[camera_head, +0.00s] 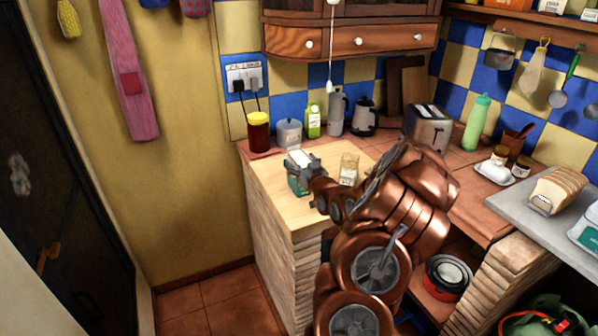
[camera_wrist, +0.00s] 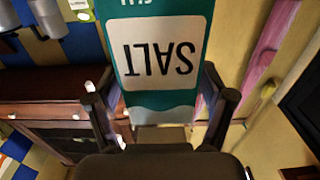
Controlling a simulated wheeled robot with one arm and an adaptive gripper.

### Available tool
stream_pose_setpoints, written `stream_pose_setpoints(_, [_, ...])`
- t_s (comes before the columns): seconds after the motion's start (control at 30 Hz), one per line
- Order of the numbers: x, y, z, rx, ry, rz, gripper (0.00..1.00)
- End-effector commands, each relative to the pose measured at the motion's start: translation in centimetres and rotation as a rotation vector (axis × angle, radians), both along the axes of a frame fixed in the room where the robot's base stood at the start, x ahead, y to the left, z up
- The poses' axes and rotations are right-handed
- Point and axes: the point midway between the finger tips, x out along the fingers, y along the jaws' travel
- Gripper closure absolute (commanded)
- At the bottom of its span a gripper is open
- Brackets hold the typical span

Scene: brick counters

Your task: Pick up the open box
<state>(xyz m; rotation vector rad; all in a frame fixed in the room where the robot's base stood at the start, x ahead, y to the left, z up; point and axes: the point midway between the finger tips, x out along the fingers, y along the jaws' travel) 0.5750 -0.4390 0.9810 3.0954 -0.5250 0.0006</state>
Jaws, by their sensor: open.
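The open box is a teal carton with a white label reading SALT. In the head view the box (camera_head: 296,187) stands on the light wooden counter (camera_head: 272,184), partly hidden by my gripper (camera_head: 303,164). In the wrist view the box (camera_wrist: 165,14) fills the middle, its label upside down. My gripper (camera_wrist: 160,98) has a finger on each side of the box's lower pictured part. The fingers are apart; I cannot tell whether either touches the box. The box's opening is not clearly visible.
A glass jar (camera_head: 349,168) stands right of the box. A toaster (camera_head: 427,127) stands farther right. Wooden drawers (camera_head: 345,41) hang above the counter.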

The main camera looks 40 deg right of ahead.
Motion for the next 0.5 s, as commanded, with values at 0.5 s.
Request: stream_pose_setpoints(0.5, [0.62,-0.17,-0.12,0.002,0.000,0.000,0.32])
